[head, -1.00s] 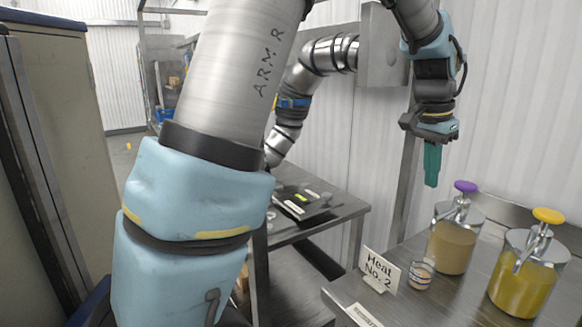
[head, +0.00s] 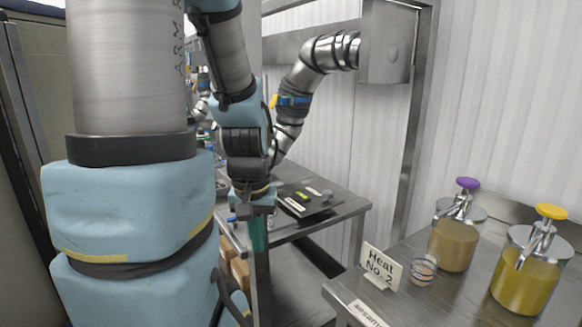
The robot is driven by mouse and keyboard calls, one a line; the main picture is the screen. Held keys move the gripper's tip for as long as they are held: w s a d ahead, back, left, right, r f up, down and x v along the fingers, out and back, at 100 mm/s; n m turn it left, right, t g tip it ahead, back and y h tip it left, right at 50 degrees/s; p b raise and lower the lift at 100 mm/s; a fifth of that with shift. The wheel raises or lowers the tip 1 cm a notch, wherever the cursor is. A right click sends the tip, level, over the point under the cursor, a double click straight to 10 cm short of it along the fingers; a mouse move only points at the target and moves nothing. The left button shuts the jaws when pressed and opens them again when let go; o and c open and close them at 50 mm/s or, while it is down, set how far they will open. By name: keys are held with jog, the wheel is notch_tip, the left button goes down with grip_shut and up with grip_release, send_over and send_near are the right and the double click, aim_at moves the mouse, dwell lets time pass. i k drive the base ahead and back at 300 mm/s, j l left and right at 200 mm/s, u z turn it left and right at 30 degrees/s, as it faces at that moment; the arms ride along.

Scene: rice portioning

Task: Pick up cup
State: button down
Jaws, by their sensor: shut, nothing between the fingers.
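A small clear cup with bands around it (head: 423,270) stands upright on the right steel table, between the "Heat No.2" sign and the dispenser jars. Whether it holds anything is hard to tell. My gripper (head: 258,238) points down with its teal fingers shut and empty. It is in the middle of the picture, well left of the cup and apart from it, in front of the further table. Its fingertips are partly lost against that table's edge and leg.
Two glass pump jars, one purple-capped (head: 457,235) and one yellow-capped (head: 530,268), stand right of the cup. The sign (head: 381,267) stands close on its left. A black scale-like device (head: 306,201) lies on the further table (head: 345,203). A silver jointed arm (head: 310,70) hangs behind.

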aim_at(423, 268)
jog(key=z, duration=1.1)
